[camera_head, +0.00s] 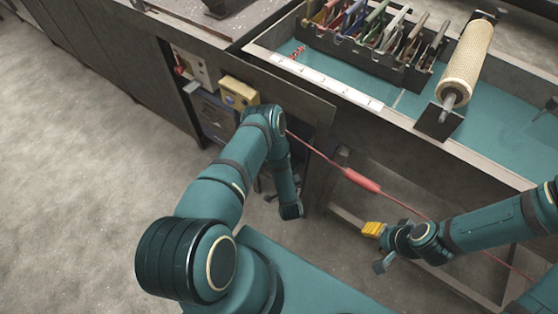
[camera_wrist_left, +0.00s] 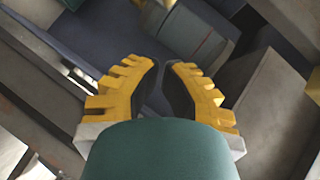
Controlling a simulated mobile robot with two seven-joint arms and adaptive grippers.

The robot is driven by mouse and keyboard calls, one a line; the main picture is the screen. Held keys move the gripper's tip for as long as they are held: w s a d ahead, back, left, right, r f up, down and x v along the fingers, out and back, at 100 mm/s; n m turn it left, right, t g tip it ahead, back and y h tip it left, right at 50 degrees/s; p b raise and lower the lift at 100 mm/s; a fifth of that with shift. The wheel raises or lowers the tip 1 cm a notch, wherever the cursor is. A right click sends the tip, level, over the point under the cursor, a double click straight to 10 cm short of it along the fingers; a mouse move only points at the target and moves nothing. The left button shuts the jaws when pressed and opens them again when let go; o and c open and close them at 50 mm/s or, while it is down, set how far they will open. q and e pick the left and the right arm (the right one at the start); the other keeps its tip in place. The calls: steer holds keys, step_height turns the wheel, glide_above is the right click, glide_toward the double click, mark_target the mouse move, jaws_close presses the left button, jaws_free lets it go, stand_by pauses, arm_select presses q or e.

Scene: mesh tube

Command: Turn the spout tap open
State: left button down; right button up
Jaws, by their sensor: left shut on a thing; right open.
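I cannot make out the spout tap in either view. My left arm bends down past the tank's near left corner, and its gripper is mostly hidden in the head view. In the left wrist view my left gripper (camera_wrist_left: 162,66) has its yellow, dark-lined fingers brought close together. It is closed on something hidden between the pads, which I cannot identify. My right gripper (camera_head: 373,229) is open, with yellow fingertips pointing left, below the tank's near side, with nothing seen in it.
A teal-floored tank (camera_head: 290,66) holds a rack of coloured tools (camera_head: 372,45) and a mesh roller (camera_head: 467,62). A red cord with a red sleeve (camera_head: 362,181) runs along its near side. A yellow box (camera_head: 238,93) is mounted beside my left arm. Open floor (camera_head: 80,200) lies left.

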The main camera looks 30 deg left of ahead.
arm_select(q)
steer(key=w+a+f+b, duration=0.3)
steer(key=w+a+f, duration=0.2)
steer(key=w+a, duration=0.2)
steer(key=shift+w+a+f+b, duration=0.2)
steer(key=shift+a+b, duration=0.2)
steer(key=shift+a, duration=0.5)
arm_select(e)
steer(key=shift+w+f, duration=0.2)
steer(key=shift+f, duration=0.8)
steer(key=shift+w+f, duration=0.2)
steer(key=shift+f, duration=0.8)
arm_select(q)
steer(key=shift+r, duration=0.1)
